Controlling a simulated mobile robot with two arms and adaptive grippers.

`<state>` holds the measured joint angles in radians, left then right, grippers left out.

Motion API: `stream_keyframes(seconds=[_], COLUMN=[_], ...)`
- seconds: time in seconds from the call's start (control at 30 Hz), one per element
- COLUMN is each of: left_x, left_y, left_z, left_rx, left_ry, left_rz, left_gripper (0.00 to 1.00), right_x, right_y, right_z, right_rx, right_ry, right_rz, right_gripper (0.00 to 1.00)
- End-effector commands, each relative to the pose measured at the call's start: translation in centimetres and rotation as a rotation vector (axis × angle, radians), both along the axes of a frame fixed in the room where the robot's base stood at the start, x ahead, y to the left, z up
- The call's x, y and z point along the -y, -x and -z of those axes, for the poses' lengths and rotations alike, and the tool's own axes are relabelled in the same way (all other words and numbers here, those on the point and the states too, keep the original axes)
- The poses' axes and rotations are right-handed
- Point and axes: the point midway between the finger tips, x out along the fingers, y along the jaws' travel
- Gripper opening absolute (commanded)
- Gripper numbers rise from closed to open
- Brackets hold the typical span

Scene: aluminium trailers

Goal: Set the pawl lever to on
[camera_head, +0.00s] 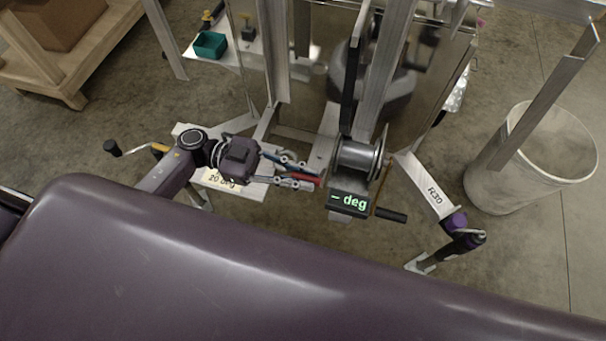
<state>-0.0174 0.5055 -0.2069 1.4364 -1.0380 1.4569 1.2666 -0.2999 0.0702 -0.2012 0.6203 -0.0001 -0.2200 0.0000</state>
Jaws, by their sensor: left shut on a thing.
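The winch drum (358,158) sits on the trailer frame, with a black crank grip (392,214) at its lower right. My left gripper (313,174) reaches in from the left, just beside the winch. Its fingers are closed around a small red piece (308,180), which looks like the pawl lever. The fingers hide much of this piece, so I cannot tell its position. My right gripper is not visible.
A frame arm (432,188) carries a purple-and-black part (455,224) at the right. A pale bin (490,185) stands farther right. A green tray (210,45) and upright aluminium posts are behind.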

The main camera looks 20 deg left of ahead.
Motion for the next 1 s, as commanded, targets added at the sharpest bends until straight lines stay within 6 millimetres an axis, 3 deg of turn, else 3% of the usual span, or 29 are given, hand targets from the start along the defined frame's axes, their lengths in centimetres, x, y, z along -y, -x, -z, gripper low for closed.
stream_keyframes(seconds=[0.47,1.0], left_x=[0.0,0.0], left_y=[-0.6,-5.1], left_z=[-0.7,-2.5], left_rx=[-0.088,-0.551], left_ry=[-0.005,-0.007], left_rz=[0.002,-0.001], left_gripper=[0.00,0.00], right_x=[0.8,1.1], right_y=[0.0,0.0], right_z=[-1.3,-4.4], right_rx=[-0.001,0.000], right_ry=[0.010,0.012], right_rz=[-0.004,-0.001], right_gripper=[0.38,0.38])
